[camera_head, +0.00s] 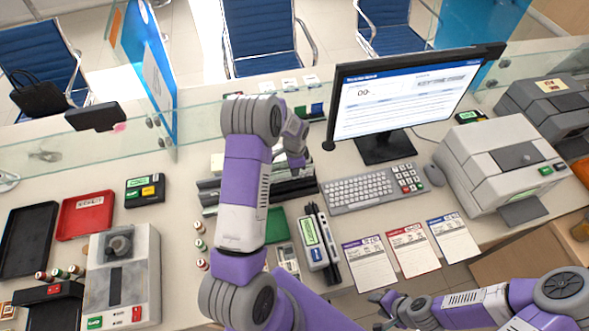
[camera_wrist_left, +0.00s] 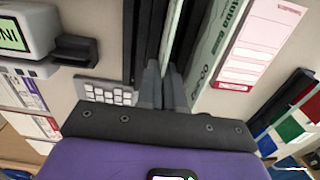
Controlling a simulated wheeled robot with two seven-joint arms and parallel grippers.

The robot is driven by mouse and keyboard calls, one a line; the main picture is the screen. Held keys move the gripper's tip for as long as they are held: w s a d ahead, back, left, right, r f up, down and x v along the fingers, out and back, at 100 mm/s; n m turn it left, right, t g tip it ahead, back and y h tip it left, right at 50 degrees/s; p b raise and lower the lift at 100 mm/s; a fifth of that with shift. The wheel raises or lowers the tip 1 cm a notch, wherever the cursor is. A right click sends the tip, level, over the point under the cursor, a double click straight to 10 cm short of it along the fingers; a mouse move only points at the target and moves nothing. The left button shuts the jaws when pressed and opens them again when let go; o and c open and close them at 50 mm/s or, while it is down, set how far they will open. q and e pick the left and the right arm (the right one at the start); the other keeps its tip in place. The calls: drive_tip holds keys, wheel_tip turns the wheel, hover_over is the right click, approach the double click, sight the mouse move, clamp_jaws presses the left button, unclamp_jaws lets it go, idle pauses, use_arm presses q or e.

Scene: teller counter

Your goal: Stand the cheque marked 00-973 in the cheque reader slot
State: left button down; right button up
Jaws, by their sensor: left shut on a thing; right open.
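My left gripper (camera_head: 297,150) is over the black slotted rack (camera_head: 285,187) in the middle of the counter. In the left wrist view its fingers (camera_wrist_left: 164,88) are shut on a thin, pale green-edged sheet (camera_wrist_left: 174,35), seen nearly edge-on, so its marking cannot be read. Another pale sheet with a green border (camera_wrist_left: 218,45) stands beside it. A narrow device with a dark lengthwise slot and green label (camera_head: 315,240) lies in front of the rack; I cannot tell whether it is the cheque reader. My right gripper (camera_head: 383,299) is open and empty at the front edge.
Three printed slips (camera_head: 413,249) lie in front of the keyboard (camera_head: 373,187). A monitor (camera_head: 405,100) and a grey machine (camera_head: 503,165) stand to the right. Trays (camera_head: 85,215) and another machine (camera_head: 122,275) are at left. A glass screen (camera_head: 60,145) runs behind.

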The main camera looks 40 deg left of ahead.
use_arm(q)
drive_tip(key=shift+r+p, duration=2.95)
drive_tip(key=shift+r, duration=2.1)
drive_tip(key=shift+f, duration=0.1)
